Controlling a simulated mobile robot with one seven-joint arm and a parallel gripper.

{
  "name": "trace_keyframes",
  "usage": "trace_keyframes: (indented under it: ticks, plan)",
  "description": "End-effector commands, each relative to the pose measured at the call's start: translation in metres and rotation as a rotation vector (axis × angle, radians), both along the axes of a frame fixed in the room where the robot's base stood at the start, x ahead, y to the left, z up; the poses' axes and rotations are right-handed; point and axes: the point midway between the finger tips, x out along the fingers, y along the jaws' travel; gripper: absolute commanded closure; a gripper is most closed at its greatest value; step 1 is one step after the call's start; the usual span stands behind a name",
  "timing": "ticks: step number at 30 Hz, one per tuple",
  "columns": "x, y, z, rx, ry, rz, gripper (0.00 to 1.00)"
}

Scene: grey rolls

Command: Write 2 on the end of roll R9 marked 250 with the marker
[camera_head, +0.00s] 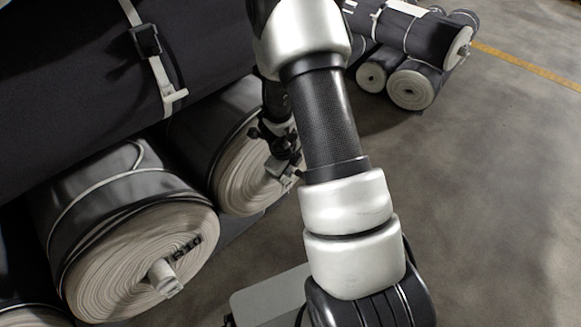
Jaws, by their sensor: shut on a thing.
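My gripper (284,168) is at the end face of the middle roll (240,178), partly hidden behind my arm. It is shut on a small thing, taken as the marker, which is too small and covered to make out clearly. The middle roll has a pale, ringed end and a dark wrap; any number on that end is hidden or unreadable here. I cannot tell which roll is R9.
A large dark roll (70,90) with a strap and buckle (146,40) lies above these two. Another roll (30,317) shows at the bottom left corner. Several smaller rolls (412,88) are stacked at the back. The concrete floor (490,200) on the right is clear, with a yellow line.

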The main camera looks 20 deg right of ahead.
Motion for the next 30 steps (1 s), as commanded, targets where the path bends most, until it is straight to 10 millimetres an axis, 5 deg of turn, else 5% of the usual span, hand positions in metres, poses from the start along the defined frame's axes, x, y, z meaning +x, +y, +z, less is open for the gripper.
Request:
trace_keyframes:
  ticks: [30]
  plan:
    - [0.006,-0.015,0.000,0.000,-0.001,0.000,1.00]
